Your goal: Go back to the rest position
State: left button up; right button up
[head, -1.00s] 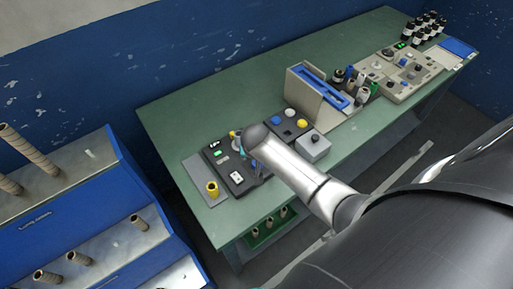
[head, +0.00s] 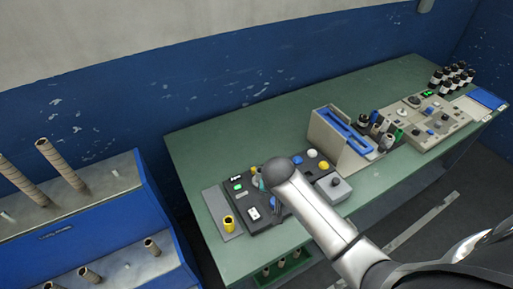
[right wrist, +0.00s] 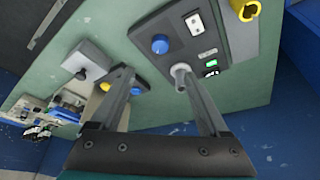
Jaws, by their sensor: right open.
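My right arm comes in from the right in the head view, its rounded wrist above the black control panel (head: 266,222) on the green table (head: 215,150). The arm hides most of my right gripper there. In the right wrist view my right gripper (right wrist: 154,72) is open with nothing between its fingers. A small grey post (right wrist: 180,70) on the panel appears close to the right-hand fingertip; I cannot tell if they touch. A blue knob (right wrist: 160,44) and a lit green display also show on the panel. My left gripper is not in view.
A yellow cup-like piece (head: 229,223) stands on a grey plate left of the panel. A grey button box (head: 333,187), a beige holder with a blue frame (head: 342,130) and several dark bottles (head: 452,78) stand farther right. A blue rack with brown rolls (head: 62,165) is at left.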

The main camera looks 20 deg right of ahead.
jog(key=shift+a, duration=0.1)
jog(key=s+a+r+n+y, duration=0.1)
jog(key=s+a+r+n, duration=0.2)
jog(key=s, duration=0.3)
jog(key=s+a+r+n+y, duration=0.1)
jog(key=s+a+r+n, duration=0.15)
jog(key=s, duration=0.45)
jog(key=s+a+r+n+y, duration=0.1)
jog(key=s+a+r+n, duration=0.15)
jog(key=s, duration=0.35)
notch_tip(320, 180, down, 34)
jog(key=s+g+b, duration=0.1)
jog(key=s+b, duration=0.1)
jog(key=b, duration=0.9)
jog(key=s+d+f+b, duration=0.1)
jog(key=s+f+b, duration=0.4)
jog(key=f, duration=0.6)
jog(key=s+d+f+n+g+b, duration=0.1)
jog(key=s+f+b, duration=0.3)
jog(key=s+f, duration=0.6)
jog(key=shift+s+d+f+g+h+b, duration=0.15)
jog(key=shift+d+f+g+h+b, duration=0.3)
jog(key=shift+f, duration=0.5)
